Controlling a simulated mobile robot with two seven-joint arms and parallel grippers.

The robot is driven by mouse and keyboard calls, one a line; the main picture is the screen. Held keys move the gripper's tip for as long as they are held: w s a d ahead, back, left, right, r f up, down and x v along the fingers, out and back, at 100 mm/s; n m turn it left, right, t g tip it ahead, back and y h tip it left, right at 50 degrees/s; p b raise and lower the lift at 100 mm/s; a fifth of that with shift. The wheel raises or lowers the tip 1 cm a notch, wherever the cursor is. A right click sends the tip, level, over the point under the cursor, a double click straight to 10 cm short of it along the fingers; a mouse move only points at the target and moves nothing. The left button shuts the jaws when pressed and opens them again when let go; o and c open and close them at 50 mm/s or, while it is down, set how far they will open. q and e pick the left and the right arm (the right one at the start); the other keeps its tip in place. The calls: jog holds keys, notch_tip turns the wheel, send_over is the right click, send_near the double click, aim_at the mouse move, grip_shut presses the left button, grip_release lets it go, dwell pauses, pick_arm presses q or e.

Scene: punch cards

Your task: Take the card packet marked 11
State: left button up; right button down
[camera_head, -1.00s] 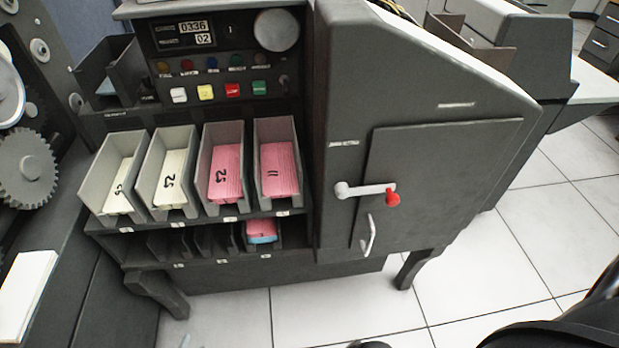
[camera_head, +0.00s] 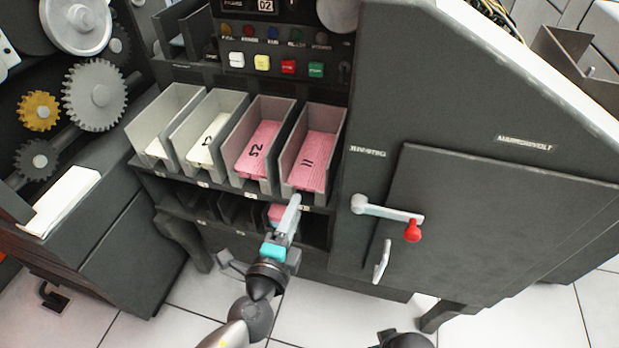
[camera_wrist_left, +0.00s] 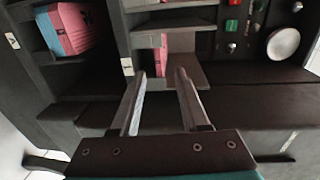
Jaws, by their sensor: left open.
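The pink card packet marked 11 (camera_head: 309,160) lies in the rightmost bin (camera_head: 287,150) of the upper row. My left gripper (camera_head: 293,205) is just in front of and below that bin's front edge, apart from the packet. In the left wrist view my left gripper (camera_wrist_left: 161,74) has its two fingers spread with nothing between them. A pink packet (camera_wrist_left: 161,50) shows partly beyond the fingertips, in the upper bin; its marking is not readable there.
The adjoining bin holds a pink packet marked 52 (camera_head: 259,146); pale packets (camera_head: 206,141) lie further left. A pink and blue packet (camera_wrist_left: 70,28) sits on the lower shelf. A cabinet door with a red-knobbed handle (camera_head: 388,208) stands close right.

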aim_at(304, 189)
pick_arm(q)
jog(key=x, duration=0.4)
jog(key=shift+w+d, duration=0.1)
jog(key=shift+w, duration=0.05)
jog(key=b+x, duration=0.1)
jog(key=x, duration=0.3)
jog(key=shift+w+f+b, duration=0.15)
jog(key=shift+w+b, duration=0.15)
jog(key=shift+b, duration=0.1)
jog(key=shift+w+d, duration=0.2)
jog(key=shift+w, duration=0.45)
pick_arm(e)
jog(key=shift+t, duration=0.4)
jog(key=w+r, duration=0.1)
jog(key=r, duration=0.1)
jog(key=w+r, duration=0.1)
jog(key=r, duration=0.1)
jog(key=shift+w+a, duration=0.15)
pick_arm(q)
jog(key=shift+c, duration=0.2)
grip_shut()
jog(key=shift+s+f, duration=0.15)
jog(key=shift+f, duration=0.1)
jog(key=shift+r, duration=0.15)
